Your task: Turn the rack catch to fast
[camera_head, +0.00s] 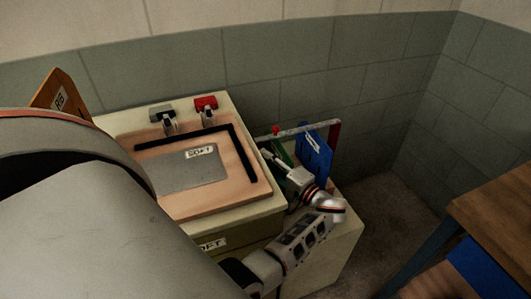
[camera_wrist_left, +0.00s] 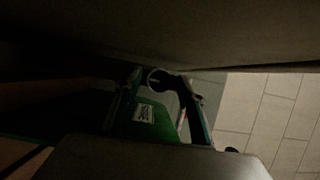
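The rack (camera_head: 307,129) stands on the right of the cabinet, with a pale metal bar across its top. A small red knob (camera_head: 276,130), which may be the catch, sits on the bar's left part. A blue panel (camera_head: 316,152) and a green panel (camera_head: 279,154) stand in the rack. My left gripper (camera_head: 272,160) is at the rack's near side, by the green panel, below the red knob. In the left wrist view my gripper's fingers (camera_wrist_left: 163,100) look apart, with the labelled green panel (camera_wrist_left: 143,117) beyond them. That view is dark; contact is unclear. My right gripper is not in view.
The cabinet top (camera_head: 133,118) holds a framed board with a grey sheet (camera_head: 190,170) labelled SOFT, and black and red clamps (camera_head: 206,104) behind it. A wooden table (camera_head: 490,210) is at the right. Tiled walls close off the back; floor lies between.

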